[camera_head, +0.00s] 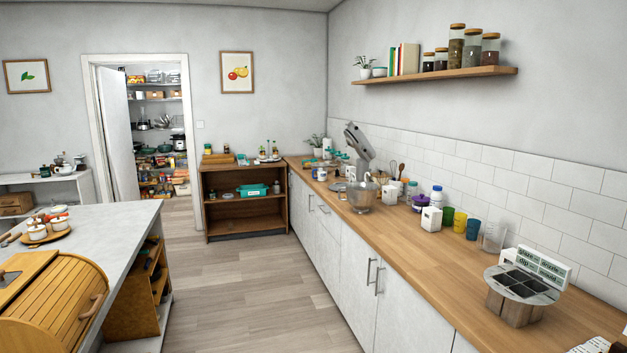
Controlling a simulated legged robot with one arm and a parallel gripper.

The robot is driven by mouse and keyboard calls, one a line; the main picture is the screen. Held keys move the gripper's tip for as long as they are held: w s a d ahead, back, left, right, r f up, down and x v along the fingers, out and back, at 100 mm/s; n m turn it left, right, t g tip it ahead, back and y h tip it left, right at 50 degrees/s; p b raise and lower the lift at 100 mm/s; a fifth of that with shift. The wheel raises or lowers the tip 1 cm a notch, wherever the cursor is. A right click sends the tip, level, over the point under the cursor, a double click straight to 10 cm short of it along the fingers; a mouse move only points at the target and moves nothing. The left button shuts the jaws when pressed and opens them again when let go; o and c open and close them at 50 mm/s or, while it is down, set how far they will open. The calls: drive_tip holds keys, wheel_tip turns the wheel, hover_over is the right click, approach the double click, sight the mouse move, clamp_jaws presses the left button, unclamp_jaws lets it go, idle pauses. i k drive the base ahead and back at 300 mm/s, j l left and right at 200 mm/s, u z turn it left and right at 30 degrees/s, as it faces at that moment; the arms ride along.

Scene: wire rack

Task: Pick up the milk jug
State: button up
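A white bottle with a blue cap (436,197) stands upright on the long wooden counter (408,243) at the right, near the tiled wall. It looks most like the milk jug, but it is too small to be sure. Its lower part is partly hidden by things in front of it. My gripper is not in view.
Open floor (240,284) lies between the counter and the grey island (110,222).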

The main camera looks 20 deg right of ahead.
sight(323, 171)
drive_tip(key=u, duration=0.15)
drive_tip(key=i, duration=1.65)
drive_tip(key=i+l+z, duration=0.15)
drive_tip(key=i, duration=1.45)
drive_tip(key=i+j, duration=0.1)
drive_tip(key=i, duration=1.55)
drive_tip(key=i+l+z, duration=0.1)
drive_tip(key=i+z, duration=0.25)
drive_tip(key=i, duration=0.55)
drive_tip(key=i+j+z, duration=0.15)
drive_tip(key=i+z, duration=0.2)
drive_tip(key=i, duration=1.35)
drive_tip(key=z, duration=0.05)
